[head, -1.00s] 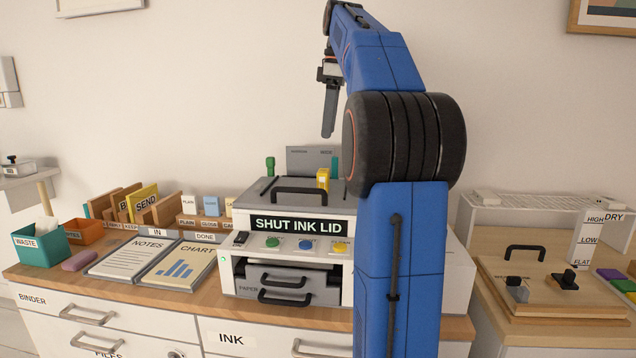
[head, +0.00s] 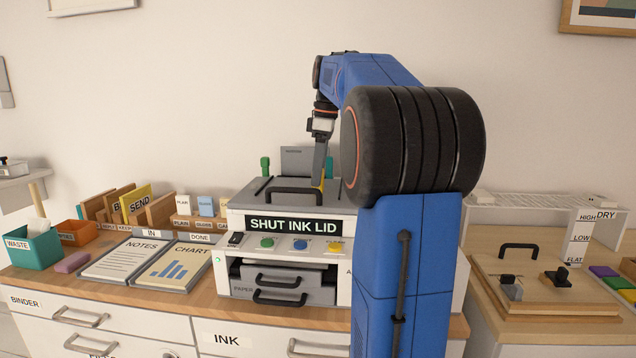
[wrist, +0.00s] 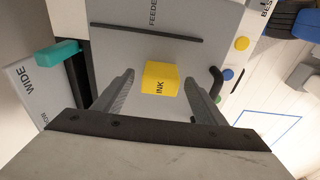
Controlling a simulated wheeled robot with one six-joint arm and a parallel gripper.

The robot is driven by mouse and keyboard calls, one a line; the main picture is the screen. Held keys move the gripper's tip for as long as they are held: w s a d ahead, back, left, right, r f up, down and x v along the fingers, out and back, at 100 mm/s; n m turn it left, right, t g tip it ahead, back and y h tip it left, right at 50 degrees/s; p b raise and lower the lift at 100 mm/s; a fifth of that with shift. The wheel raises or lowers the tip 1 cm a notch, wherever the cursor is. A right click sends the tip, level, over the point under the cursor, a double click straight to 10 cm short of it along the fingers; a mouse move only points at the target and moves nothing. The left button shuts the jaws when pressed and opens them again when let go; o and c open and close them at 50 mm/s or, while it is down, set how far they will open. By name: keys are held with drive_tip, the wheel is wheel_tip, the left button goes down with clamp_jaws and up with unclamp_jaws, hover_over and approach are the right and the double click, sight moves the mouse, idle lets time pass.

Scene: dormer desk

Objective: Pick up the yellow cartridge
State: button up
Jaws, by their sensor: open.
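The yellow cartridge (wrist: 160,79), labelled INK, stands on the grey top of the printer (wrist: 140,20) in the wrist view. In the head view only a yellow sliver of the cartridge (head: 317,184) shows beside my gripper (head: 318,182). In the wrist view my gripper (wrist: 160,90) is open, with one finger on each side of the cartridge and a visible gap to both. I cannot tell how far down the fingers reach.
A black lid handle (head: 292,191) stands just left of the gripper, on the printer top. A green piece (head: 265,166) stands at the printer's back left. A teal piece (wrist: 58,53) shows in the wrist view. Notes and chart boards (head: 128,258) lie left of the printer.

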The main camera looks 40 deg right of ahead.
drive_tip(key=shift+w+f, duration=0.1)
drive_tip(key=shift+f, duration=0.8)
drive_tip(key=c, duration=1.1)
